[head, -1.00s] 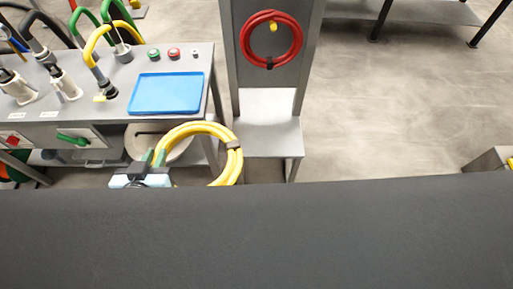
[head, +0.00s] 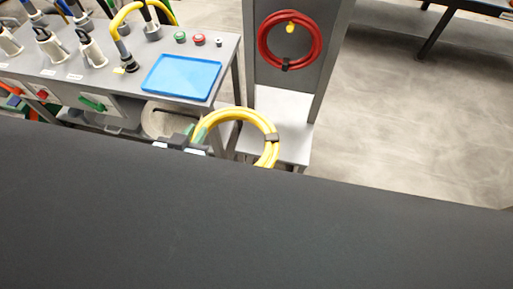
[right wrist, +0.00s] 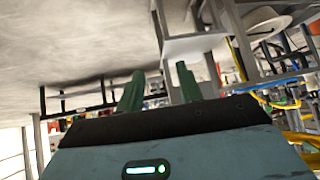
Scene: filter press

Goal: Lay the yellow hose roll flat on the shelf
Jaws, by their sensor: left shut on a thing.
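The yellow hose roll (head: 246,115) is a ring of several turns with a dark band. In the head view my left gripper (head: 198,134) is shut on its left side and holds it up at a slant. The roll appears in front of the grey shelf (head: 294,143) and overlaps its left part in the picture; I cannot tell the gap between them. The roll's lower left is hidden behind a dark foreground surface. My right gripper (right wrist: 159,75) shows only in the right wrist view, with its green fingers apart and nothing between them.
A red hose roll (head: 262,42) hangs on the grey panel above the shelf. Left of it stands a grey bench with a blue tray (head: 181,78), buttons and hose connectors. The floor (head: 400,125) to the right is clear.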

